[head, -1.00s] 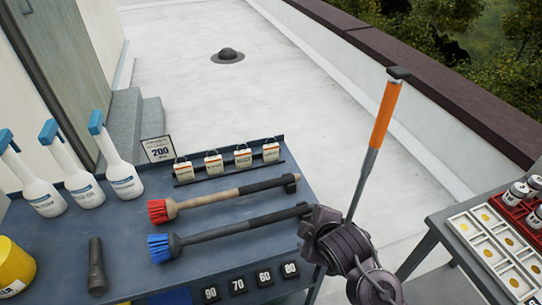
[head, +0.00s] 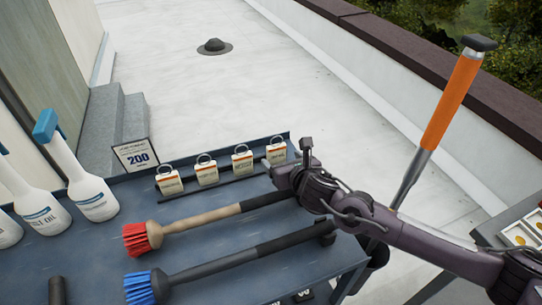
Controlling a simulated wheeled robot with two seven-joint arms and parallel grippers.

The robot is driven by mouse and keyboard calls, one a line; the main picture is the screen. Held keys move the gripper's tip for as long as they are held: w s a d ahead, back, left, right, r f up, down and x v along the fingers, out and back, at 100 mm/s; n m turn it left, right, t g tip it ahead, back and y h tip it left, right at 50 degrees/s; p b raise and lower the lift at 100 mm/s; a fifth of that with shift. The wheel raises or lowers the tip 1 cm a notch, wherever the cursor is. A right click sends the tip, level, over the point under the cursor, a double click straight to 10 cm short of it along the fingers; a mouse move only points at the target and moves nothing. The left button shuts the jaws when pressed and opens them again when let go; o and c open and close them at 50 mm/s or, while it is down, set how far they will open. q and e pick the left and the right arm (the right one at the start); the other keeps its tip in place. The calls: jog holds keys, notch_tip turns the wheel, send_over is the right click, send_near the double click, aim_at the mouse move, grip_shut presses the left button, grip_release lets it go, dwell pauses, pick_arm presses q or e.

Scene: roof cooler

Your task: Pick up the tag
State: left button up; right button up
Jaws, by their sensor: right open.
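Several white-and-orange tags with metal loops stand in a row on a dark rack (head: 230,184) at the back of the blue table. They are a left tag (head: 169,182), a second tag (head: 206,173), a third tag (head: 242,163) and a right-hand tag (head: 276,154). My right gripper (head: 292,160) is open, just right of the right-hand tag and close to it. I cannot tell whether they touch. The gripper and arm hide the right end of the rack. My left gripper is not in view.
A red brush (head: 190,226) and a blue brush (head: 215,264) lie in front of the tags. An orange-handled tool (head: 450,105) rises behind my right arm. Open roof lies beyond the table.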

aim_at(278, 152)
jog(key=shift+w+a+f, duration=0.1)
jog(key=shift+w+f, duration=0.05)
jog(key=shift+w, duration=0.4)
jog(key=shift+w+a+f, duration=0.2)
jog(key=shift+w+a, duration=0.05)
jog(key=shift+w, duration=0.35)
jog(key=x, duration=0.2)
jog(key=p+x, duration=0.1)
jog(key=x, duration=0.1)
jog(key=shift+w+d+f, duration=0.1)
jog(key=shift+d+f, duration=0.05)
jog(key=shift+d, duration=0.05)
jog(key=shift+w+a+f, duration=0.15)
jog(key=shift+w+f, duration=0.05)
jog(key=shift+w, duration=0.1)
jog(key=c, duration=1.1)
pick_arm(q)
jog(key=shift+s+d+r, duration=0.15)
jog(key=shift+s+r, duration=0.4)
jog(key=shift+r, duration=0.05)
pick_arm(e)
jog(key=shift+o, duration=0.2)
jog(key=shift+r, duration=0.1)
